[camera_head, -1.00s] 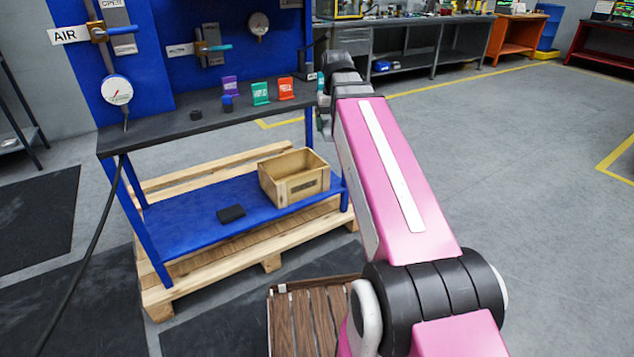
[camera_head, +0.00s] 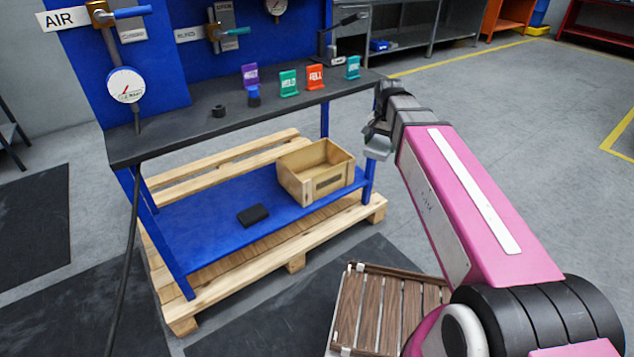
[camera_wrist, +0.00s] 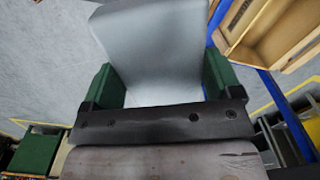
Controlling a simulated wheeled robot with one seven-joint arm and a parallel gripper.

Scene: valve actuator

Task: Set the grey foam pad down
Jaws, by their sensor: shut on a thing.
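The grey foam pad (camera_wrist: 150,45) fills the upper middle of the wrist view as a pale grey block. The green finger pads of my gripper (camera_wrist: 160,82) press on its left and right sides, so my gripper is shut on it. In the head view my gripper (camera_head: 377,138) is at the end of the pink arm, beside the right end of the blue bench. A small part of the grey pad (camera_head: 377,147) shows there, held in the air above the floor. The pad's underside is hidden.
An open wooden box (camera_head: 330,187) and a black block (camera_head: 253,215) rest on the bench's blue lower shelf (camera_head: 205,228). Small coloured signs (camera_head: 315,77) stand on the dark bench top (camera_head: 190,125). A slatted wooden platform (camera_head: 385,305) lies in front. The right floor is clear.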

